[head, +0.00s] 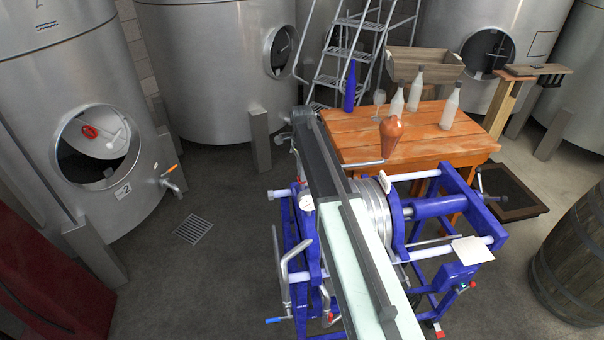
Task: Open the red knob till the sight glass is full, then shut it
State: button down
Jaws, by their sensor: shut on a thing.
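Small red parts show on the blue-framed machine (447,205): a red part (330,318) by the bent pipework at its lower left, and a red button-like part (472,285) on a blue box at its right. I cannot tell which is the task's knob. I cannot make out a sight glass or its level. My arm (385,270), mint green and dark grey, reaches forward across the machine and covers part of it. I see no fingers of my gripper; its end is hidden or too small to tell.
A wooden table (350,135) behind carries a blue bottle (350,88), pale bottles (449,107) and a brown vessel (390,133). Steel tanks (60,80) stand behind and left. A barrel (575,265) is at right. Floor left of the machine (180,290) is clear.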

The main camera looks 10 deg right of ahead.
jog(key=shift+m, duration=0.5)
jog(key=c, duration=1.4)
grip_release()
jog(key=shift+c, duration=0.2)
notch_tip(320, 180, up, 8)
jog(key=p, duration=0.8)
jog(key=shift+f, duration=0.1)
